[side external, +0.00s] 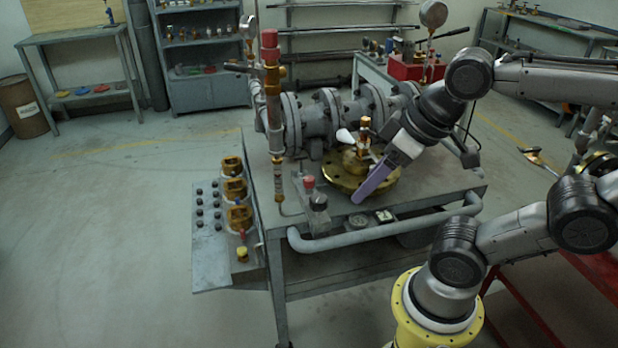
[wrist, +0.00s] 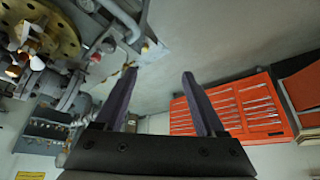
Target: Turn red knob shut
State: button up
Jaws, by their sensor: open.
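A small red knob (side external: 309,182) sits on top of a grey fitting on the workbench, left of the round brass flange (side external: 361,176). A larger red cap (side external: 269,38) tops the tall brass and red pipe at the bench's left; I cannot tell which of these the task means. My gripper (side external: 375,180) is over the right side of the brass flange, with a purple finger slanting down to the left, apart from both red parts. In the wrist view my gripper (wrist: 158,75) has its two fingers wide apart with nothing between them. The brass flange (wrist: 62,32) shows there at upper left.
Grey flanged pipes (side external: 320,118) run along the back of the bench. A side panel (side external: 224,235) with brass valves hangs at its left. A grey rail (side external: 370,236) crosses the front. A red drawer cabinet (wrist: 240,105) stands beyond in the wrist view.

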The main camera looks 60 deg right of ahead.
jog(key=w+d+r+n+g, duration=0.15)
jog(key=w+d+r, duration=0.25)
jog(key=w+r, duration=0.45)
jog(key=n+g, duration=0.4)
send_over(309, 178)
notch_tip(309, 178, down, 5)
notch_tip(309, 178, down, 27)
jog(key=shift+a+r, duration=0.1)
jog(key=shift+r, duration=0.1)
grip_shut()
